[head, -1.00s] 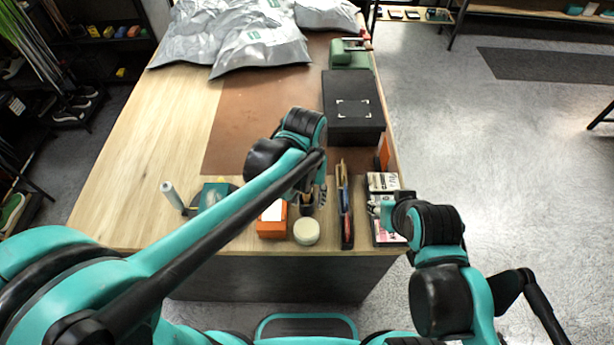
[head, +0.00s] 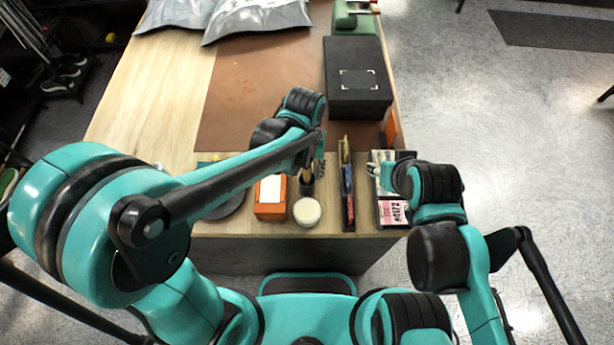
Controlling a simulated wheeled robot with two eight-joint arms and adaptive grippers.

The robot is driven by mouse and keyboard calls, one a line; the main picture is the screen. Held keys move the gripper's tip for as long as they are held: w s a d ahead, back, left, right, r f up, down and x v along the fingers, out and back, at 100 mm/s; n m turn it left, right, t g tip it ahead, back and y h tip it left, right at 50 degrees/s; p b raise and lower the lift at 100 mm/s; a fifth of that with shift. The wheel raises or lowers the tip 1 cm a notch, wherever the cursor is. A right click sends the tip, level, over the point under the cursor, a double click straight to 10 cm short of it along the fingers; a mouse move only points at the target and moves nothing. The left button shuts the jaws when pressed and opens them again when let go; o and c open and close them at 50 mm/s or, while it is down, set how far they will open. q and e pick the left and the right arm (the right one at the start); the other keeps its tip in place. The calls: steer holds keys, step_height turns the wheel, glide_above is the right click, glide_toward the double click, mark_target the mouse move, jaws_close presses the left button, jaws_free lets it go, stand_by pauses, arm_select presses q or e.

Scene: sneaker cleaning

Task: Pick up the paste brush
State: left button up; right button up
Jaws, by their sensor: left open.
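My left gripper (head: 316,173) points down above the near part of the table, behind a round cream-coloured jar (head: 307,211). It is open, but its fingers are small and partly hidden by its own wrist. A small dark upright item (head: 307,187) stands just under and beside it; I cannot tell whether it is the paste brush or a cup holding it. A narrow black holder (head: 348,218) with slim tools stands just to the right. My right gripper (head: 376,169) is over the boxes at the right edge; its fingers are too small to read.
An orange box with a white top (head: 270,196) stands left of the jar. A black box (head: 357,75) sits farther back. Small printed boxes (head: 393,212) lie at the right edge. Silver bags (head: 255,17) lie at the back. The brown mat (head: 250,105) is mostly clear.

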arm_select(q)
steer(key=shift+f, duration=0.1)
jaws_close()
